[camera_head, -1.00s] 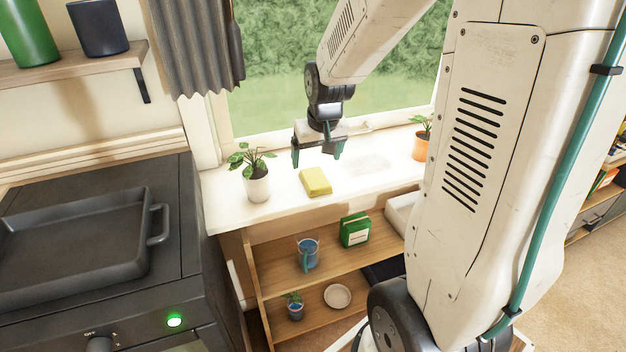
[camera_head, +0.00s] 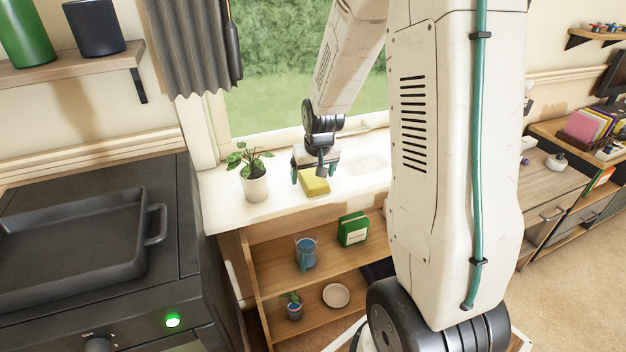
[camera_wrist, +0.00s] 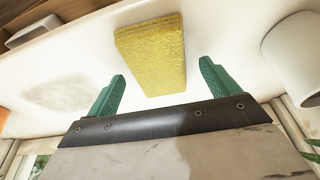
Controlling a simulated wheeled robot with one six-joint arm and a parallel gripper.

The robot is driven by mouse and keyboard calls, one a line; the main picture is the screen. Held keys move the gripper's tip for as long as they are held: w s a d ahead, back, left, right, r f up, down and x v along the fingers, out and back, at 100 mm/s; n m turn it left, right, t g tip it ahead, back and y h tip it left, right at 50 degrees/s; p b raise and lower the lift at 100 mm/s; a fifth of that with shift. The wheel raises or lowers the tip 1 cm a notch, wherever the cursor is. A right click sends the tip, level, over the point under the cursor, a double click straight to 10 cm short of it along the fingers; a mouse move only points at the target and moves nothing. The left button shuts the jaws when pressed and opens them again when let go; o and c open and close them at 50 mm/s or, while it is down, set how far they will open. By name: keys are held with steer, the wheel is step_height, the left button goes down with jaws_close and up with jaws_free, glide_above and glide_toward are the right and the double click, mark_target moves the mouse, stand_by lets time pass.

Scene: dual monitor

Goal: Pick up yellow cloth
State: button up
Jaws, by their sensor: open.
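The yellow cloth (camera_head: 314,184) is a folded, sponge-like block lying on the white windowsill (camera_head: 225,207). In the wrist view the yellow cloth (camera_wrist: 152,52) shows whole, ahead of the fingertips and roughly between their lines. My gripper (camera_head: 315,172) is above and just behind the cloth in the head view, partly overlapping it. I cannot tell the exact height of the fingers over the sill.
A potted plant (camera_head: 255,188) stands on the sill left of the cloth; its white pot (camera_wrist: 295,58) is near the right finger in the wrist view. Below are shelves (camera_head: 275,268) with a blue mug (camera_head: 306,253) and a green box (camera_head: 353,229). A stove (camera_head: 90,250) stands left.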

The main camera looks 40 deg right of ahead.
steer(key=c, duration=1.1)
steer(key=shift+o, duration=0.2)
